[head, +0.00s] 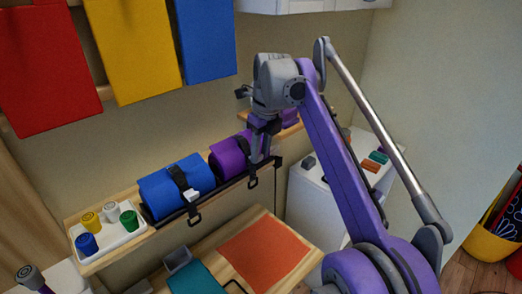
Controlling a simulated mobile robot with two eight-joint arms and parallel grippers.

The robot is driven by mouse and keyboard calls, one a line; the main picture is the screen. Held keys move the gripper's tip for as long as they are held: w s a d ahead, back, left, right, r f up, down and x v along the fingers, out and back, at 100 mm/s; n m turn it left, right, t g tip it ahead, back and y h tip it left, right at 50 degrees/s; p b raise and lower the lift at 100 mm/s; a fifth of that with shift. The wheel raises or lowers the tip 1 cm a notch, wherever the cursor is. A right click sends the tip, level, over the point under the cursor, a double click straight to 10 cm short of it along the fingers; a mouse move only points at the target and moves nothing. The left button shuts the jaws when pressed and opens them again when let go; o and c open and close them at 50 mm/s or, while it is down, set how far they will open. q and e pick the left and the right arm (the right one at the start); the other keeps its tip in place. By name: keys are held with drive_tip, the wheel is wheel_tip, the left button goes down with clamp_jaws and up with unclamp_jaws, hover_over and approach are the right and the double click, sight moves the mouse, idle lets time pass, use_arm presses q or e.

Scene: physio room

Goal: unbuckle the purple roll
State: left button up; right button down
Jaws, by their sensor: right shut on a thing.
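The purple roll (226,158) lies on a wooden wall shelf, to the right of the blue roll (168,190). A dark strap (242,145) goes round it. My right gripper (258,158) reaches down from above at the right part of the purple roll. Its fingers are shut at the roll's strap, and they hide the buckle and the roll's right end. I cannot see how the buckle stands. The blue roll has a dark strap with a pale buckle (191,195).
A white tray (112,240) with several coloured cups stands at the shelf's left end. Below are a wooden surface with an orange mat (264,252) and a teal mat (198,276). A white cabinet (308,197) stands right of the shelf. Coloured panels hang above.

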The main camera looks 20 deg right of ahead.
idle(0.4)
drive_tip(key=c, duration=0.6)
unclamp_jaws()
drive_tip(key=shift+w, duration=0.1)
wheel_tip(320, 180, up, 7)
drive_tip(key=s, duration=0.1)
drive_tip(key=shift+d+r, duration=0.15)
drive_tip(key=shift+r, duration=0.05)
drive_tip(key=shift+s, duration=0.15)
